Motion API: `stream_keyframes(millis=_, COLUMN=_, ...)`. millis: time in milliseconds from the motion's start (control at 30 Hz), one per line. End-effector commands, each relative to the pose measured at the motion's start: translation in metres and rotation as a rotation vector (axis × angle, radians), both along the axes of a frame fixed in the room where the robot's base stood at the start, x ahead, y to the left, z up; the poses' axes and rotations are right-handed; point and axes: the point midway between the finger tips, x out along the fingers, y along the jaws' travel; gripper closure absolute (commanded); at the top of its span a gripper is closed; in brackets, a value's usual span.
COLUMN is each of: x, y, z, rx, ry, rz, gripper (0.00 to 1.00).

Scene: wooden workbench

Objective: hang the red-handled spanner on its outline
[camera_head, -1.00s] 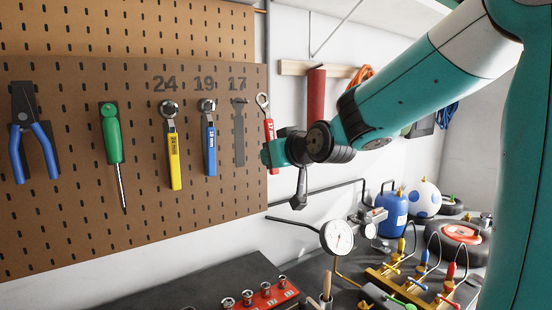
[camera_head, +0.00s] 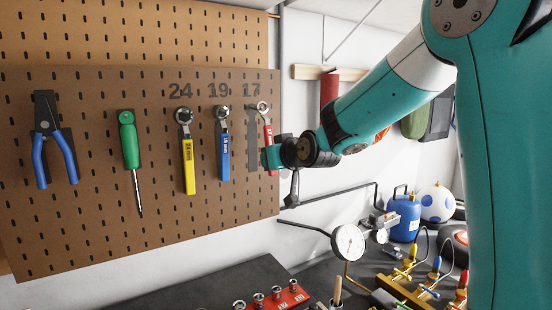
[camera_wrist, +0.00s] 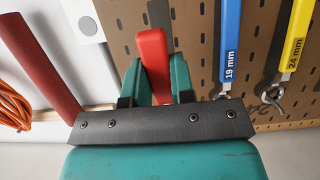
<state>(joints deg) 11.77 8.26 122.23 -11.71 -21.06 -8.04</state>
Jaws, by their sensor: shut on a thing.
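The red-handled spanner (camera_head: 267,132) is upright in my gripper (camera_head: 272,157), its ring end up, close to the pegboard's right edge. In the head view it stands just right of the dark outline under 17 (camera_head: 252,140) and its ring overlaps the outline's top. I cannot tell whether it touches the board. In the wrist view the red handle (camera_wrist: 153,55) is between the teal fingers, with part of the dark outline (camera_wrist: 158,13) behind it. My gripper is shut on the handle.
The blue 19 mm spanner (camera_head: 223,150) and the yellow 24 mm spanner (camera_head: 188,160) hang left of the outline. A green screwdriver (camera_head: 129,140) and blue pliers (camera_head: 50,140) hang farther left. A dial gauge (camera_head: 348,242) stands below right. A red cylinder (camera_head: 328,90) is on the wall.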

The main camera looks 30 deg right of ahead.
Motion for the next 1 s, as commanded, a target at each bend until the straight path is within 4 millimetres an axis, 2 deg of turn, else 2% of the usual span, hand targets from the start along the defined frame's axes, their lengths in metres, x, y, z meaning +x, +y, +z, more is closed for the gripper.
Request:
stream_keyframes(millis=500, x=0.030, y=0.000, z=-0.005, rx=0.001, ry=-0.001, rz=0.001, gripper=1.00)
stream_keyframes(millis=1000, x=0.033, y=0.000, z=-0.003, rx=0.001, ry=-0.001, rz=0.000, gripper=1.00)
